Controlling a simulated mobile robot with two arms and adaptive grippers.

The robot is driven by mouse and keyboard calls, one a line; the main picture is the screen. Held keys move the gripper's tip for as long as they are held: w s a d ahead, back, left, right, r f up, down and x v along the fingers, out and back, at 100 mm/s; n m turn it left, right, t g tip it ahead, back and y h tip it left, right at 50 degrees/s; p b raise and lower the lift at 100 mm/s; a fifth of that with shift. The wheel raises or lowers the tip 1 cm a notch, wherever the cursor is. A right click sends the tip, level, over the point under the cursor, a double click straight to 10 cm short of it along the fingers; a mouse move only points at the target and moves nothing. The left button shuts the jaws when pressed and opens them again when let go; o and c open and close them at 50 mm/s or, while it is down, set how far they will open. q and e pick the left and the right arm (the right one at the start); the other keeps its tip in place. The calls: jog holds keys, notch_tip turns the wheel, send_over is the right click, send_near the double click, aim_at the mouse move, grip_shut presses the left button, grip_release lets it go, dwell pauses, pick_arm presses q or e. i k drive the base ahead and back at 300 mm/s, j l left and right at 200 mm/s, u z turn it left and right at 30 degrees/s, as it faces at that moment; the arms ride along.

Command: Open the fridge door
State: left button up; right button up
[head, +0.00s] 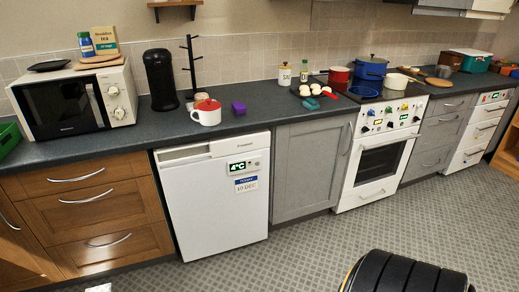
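The white under-counter fridge (215,205) stands below the dark worktop in the head view, between wooden drawers and a grey cabinet. Its door is shut and its front faces me. A display (238,167) on the door reads 4°C, with a blue and white dated label (246,184) below it. A darker grip strip (184,154) runs along the upper left of the front. Neither of my grippers shows in the head view, so their states and distance from the fridge cannot be seen.
Wooden drawers (90,205) are left of the fridge and a grey cabinet (309,170) is right, then a white oven (376,165). The patterned floor (300,245) before the fridge is clear.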

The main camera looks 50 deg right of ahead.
aim_at(216, 203)
jog(key=z, duration=1.3)
